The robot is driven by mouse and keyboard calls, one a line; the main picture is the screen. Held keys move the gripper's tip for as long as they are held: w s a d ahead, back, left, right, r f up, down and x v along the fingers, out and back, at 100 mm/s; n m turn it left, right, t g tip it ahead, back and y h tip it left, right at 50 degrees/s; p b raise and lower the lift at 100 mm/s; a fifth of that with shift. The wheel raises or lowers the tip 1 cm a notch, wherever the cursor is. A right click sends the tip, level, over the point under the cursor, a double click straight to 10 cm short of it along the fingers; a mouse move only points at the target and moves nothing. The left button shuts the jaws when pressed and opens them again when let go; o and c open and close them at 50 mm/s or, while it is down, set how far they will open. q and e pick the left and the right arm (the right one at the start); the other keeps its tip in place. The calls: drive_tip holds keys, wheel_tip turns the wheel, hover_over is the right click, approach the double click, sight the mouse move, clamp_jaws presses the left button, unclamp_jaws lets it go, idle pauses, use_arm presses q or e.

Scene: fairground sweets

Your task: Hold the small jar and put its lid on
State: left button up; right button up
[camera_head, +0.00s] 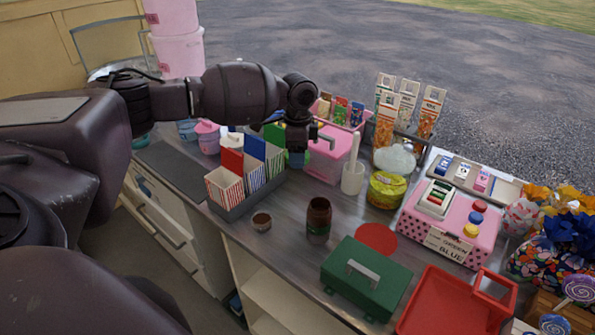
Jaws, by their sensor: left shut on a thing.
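My left gripper (297,148) hangs above the counter behind the striped boxes. It is shut on a small blue-grey thing (297,159), mostly hidden, so I cannot tell what it is. A brown jar (318,222) stands upright on the counter, below and right of the gripper and apart from it. Its top looks dark and open. A small round brown piece (261,221) lies to the left of the jar; I cannot tell whether it is a lid or a shallow cup. My right gripper is not in view.
Striped boxes in a grey tray (245,206) stand left of the jar. A green cash box (366,279), a red disc (376,238) and a red tray (445,308) lie to its right. A white cup (353,179) and a yellow-green tin (386,191) stand behind.

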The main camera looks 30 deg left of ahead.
use_arm(q)
drive_tip(key=shift+r, duration=2.45)
drive_tip(key=s+d+f+n, duration=0.2)
drive_tip(key=s+d+n, duration=0.4)
drive_tip(key=d, duration=0.2)
drive_tip(key=s+d+f+n, duration=0.3)
drive_tip(key=s+d+n, duration=0.3)
drive_tip(key=d, duration=0.3)
drive_tip(key=shift+s+f, duration=0.2)
drive_tip(key=shift+s, duration=0.45)
